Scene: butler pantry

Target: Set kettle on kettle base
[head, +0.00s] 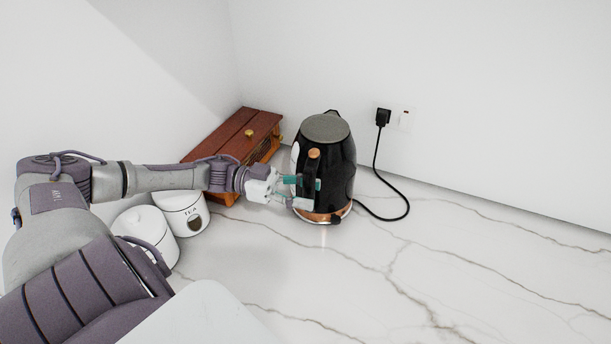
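The black kettle (341,165) with a grey lid stands upright at the back of the counter. Its dark handle, with a copper-coloured knob at the top, faces my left gripper. The kettle base (336,219) shows as a thin pale rim under the kettle's copper-coloured bottom edge. The kettle appears to sit on it, but the contact is mostly hidden. My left gripper (306,193) is at the handle, with one finger behind it and one in front. I cannot tell whether the fingers press on it. My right gripper is out of view.
A brown wooden box (236,135) with a brass knob stands behind my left arm. Two white canisters, one marked TEA (182,211), stand below that arm. A black cord (378,164) runs from the kettle area to a wall plug (383,117). The marble counter (470,270) is clear at right.

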